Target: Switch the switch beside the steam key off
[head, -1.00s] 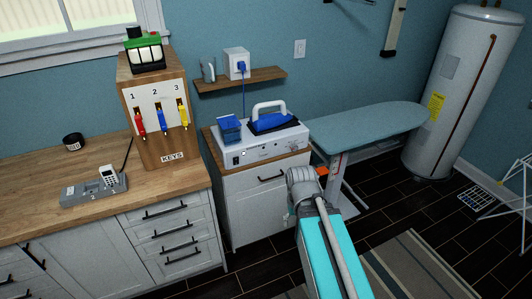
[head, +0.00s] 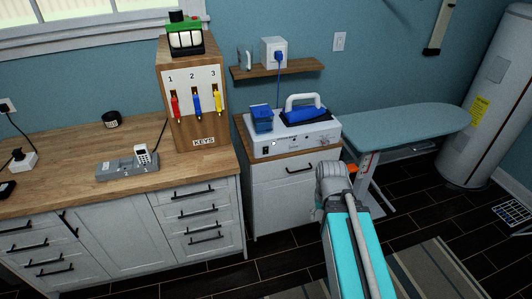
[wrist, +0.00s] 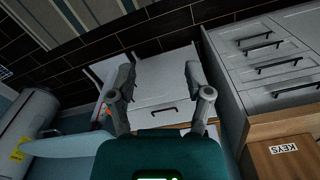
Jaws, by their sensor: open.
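A white steam iron station (head: 295,139) stands on a small white cabinet with a wooden top, in the head view. A blue tank (head: 261,118) and a blue iron with a white handle (head: 307,115) sit on it. Its front panel carries small dark and light controls; which is the steam key and which the switch beside it is too small to tell. My gripper (wrist: 158,80) is open and empty in the wrist view, its fingers apart above the cabinet's drawer front. In the head view my arm is in front and right of the station; the fingers are not visible there.
A wooden key box (head: 203,128) and a phone dock (head: 130,167) are on the counter (head: 70,180) at left. A shelf (head: 275,71) holds a white box above the station. An ironing board (head: 405,123) stands at right. Dark floor lies open before the cabinet.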

